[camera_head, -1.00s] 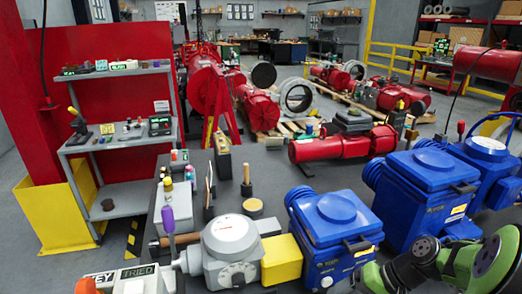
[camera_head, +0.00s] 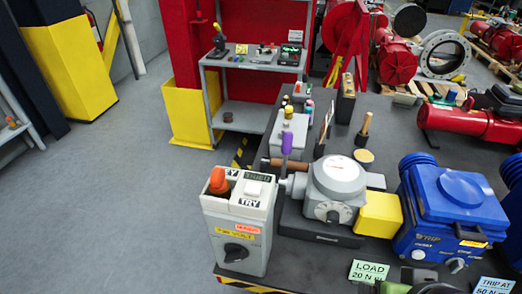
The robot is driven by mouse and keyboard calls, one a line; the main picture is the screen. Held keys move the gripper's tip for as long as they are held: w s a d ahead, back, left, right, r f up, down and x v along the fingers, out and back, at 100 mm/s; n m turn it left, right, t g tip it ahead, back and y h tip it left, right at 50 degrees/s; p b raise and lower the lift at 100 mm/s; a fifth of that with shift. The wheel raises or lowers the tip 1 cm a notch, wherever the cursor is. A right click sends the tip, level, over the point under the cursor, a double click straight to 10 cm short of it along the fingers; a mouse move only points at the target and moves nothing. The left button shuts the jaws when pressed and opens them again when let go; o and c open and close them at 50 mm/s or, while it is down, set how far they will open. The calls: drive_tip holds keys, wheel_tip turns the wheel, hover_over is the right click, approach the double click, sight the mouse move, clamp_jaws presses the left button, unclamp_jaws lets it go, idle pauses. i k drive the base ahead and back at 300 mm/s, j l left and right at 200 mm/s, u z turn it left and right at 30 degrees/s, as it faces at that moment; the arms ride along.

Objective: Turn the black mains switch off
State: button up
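A black rotary switch (camera_head: 236,252) sits low on the front face of a pale grey box (camera_head: 256,222) at the table's near left corner. Its handle looks roughly level, slightly tilted; its setting marks are too small to read. A yellow label (camera_head: 234,235) and an orange label (camera_head: 248,228) are above it. On top of the box are an orange knob (camera_head: 218,181), a white push button (camera_head: 253,190) and "TRY" plates. My gripper is not in view.
A grey actuator (camera_head: 336,185) with its own dark dial and a yellow end block (camera_head: 379,214) stands right of the box. Blue housings (camera_head: 452,210) and a "LOAD" card (camera_head: 369,271) are farther right. The floor (camera_head: 110,200) left of the table is clear.

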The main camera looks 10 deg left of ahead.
sight(235, 252)
drive_tip(key=j+u, duration=0.2)
drive_tip(key=u, duration=0.3)
drive_tip(key=j+u, duration=0.25)
drive_tip(key=u, duration=0.2)
